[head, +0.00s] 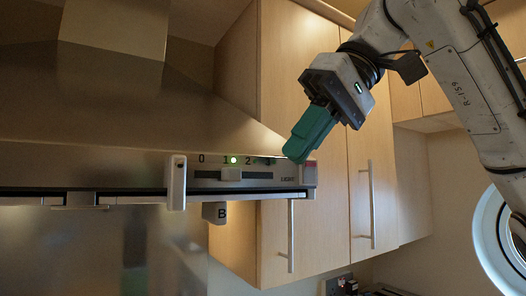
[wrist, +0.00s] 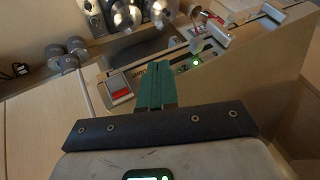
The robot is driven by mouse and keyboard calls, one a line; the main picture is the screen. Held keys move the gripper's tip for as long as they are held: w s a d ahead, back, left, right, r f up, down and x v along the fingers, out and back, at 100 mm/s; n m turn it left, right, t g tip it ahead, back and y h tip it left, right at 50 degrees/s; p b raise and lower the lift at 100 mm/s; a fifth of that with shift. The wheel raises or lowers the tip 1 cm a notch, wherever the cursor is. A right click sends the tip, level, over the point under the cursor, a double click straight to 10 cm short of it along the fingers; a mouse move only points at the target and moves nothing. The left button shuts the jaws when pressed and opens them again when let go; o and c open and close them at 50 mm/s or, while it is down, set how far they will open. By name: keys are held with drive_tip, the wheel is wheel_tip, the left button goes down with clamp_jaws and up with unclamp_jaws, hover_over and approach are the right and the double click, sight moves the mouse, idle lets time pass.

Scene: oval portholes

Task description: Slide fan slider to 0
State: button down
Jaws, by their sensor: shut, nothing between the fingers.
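The fan slider's pale knob (head: 231,174) sits in a dark horizontal slot on the hood's front panel (head: 205,186). The scale above reads 0, 1, 2, 3 from left to right. The knob is below the 1 and a lit green light (head: 234,160), which also shows in the wrist view (wrist: 196,62). My gripper (head: 293,156) has green fingers, shut and empty. It is at the panel's right end, up and right of the knob, apart from it. In the wrist view the fingers (wrist: 155,66) point toward the panel; whether they touch it I cannot tell.
A red switch (head: 311,164) is at the panel's right end. A pale upright block (head: 177,182) juts out left of the scale. A box marked B (head: 215,212) hangs below. Wooden cupboards (head: 301,100) with bar handles stand behind.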

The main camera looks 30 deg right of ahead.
sight(263, 156)
drive_tip(key=a, duration=0.1)
drive_tip(key=a+f+p, duration=0.1)
drive_tip(key=w+a+f, duration=0.1)
drive_tip(key=a, duration=0.1)
drive_tip(key=shift+a+f+p, duration=0.15)
drive_tip(key=shift+a+p, duration=0.2)
drive_tip(key=shift+a, duration=0.3)
drive_tip(key=shift+a, duration=0.1)
